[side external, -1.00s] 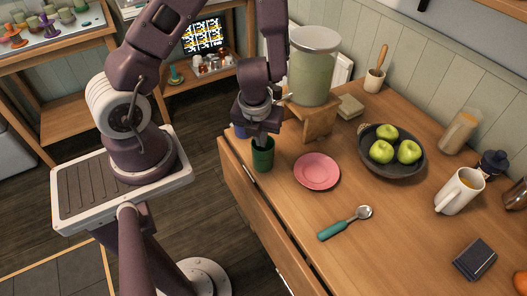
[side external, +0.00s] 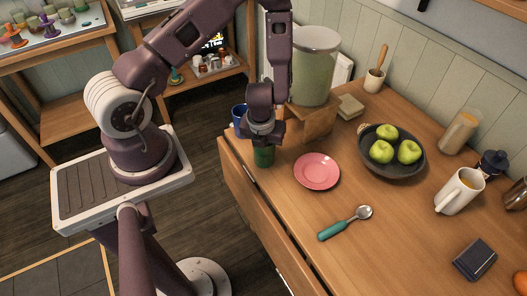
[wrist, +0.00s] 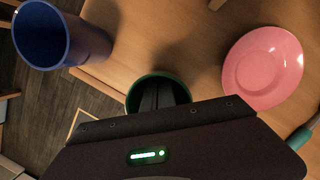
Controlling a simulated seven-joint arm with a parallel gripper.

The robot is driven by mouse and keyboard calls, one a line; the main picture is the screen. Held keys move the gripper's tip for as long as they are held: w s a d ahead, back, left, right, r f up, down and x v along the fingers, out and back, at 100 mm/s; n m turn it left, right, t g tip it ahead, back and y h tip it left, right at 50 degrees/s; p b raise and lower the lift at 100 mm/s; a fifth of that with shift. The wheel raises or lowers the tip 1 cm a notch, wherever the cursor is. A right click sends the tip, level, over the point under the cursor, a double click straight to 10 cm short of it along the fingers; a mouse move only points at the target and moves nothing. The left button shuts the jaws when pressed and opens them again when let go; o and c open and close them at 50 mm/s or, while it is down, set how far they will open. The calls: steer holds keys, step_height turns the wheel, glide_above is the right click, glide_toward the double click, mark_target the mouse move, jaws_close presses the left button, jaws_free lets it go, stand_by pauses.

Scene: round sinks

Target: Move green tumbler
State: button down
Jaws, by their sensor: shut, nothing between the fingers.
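The green tumbler (side external: 263,158) stands upright near the left edge of the wooden counter. My gripper (side external: 264,143) is directly above it and covers its top in the side view. In the wrist view, the dark fingers of my gripper (wrist: 158,96) are together and reach into the round mouth of the green tumbler (wrist: 134,92). They hold nothing between them. Whether the fingers touch the tumbler's inner wall cannot be told.
A blue cup (side external: 238,114) stands close behind the tumbler, also in the wrist view (wrist: 58,38). A pink plate (side external: 317,171) lies to the right. A wooden stand (side external: 313,122) with a large green dispenser (side external: 311,75) is behind. A teal-handled spoon (side external: 335,229) lies in front.

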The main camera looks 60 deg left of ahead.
steer(key=shift+w+a, duration=0.6)
steer(key=shift+w, duration=0.1)
steer(key=shift+r, duration=0.1)
steer(key=s+v, duration=0.2)
steer(key=v, duration=0.9)
steer(key=x, duration=0.3)
steer(key=w+x, duration=0.1)
steer(key=x, duration=0.6)
steer(key=shift+w+a, duration=0.2)
steer(key=shift+w, duration=0.25)
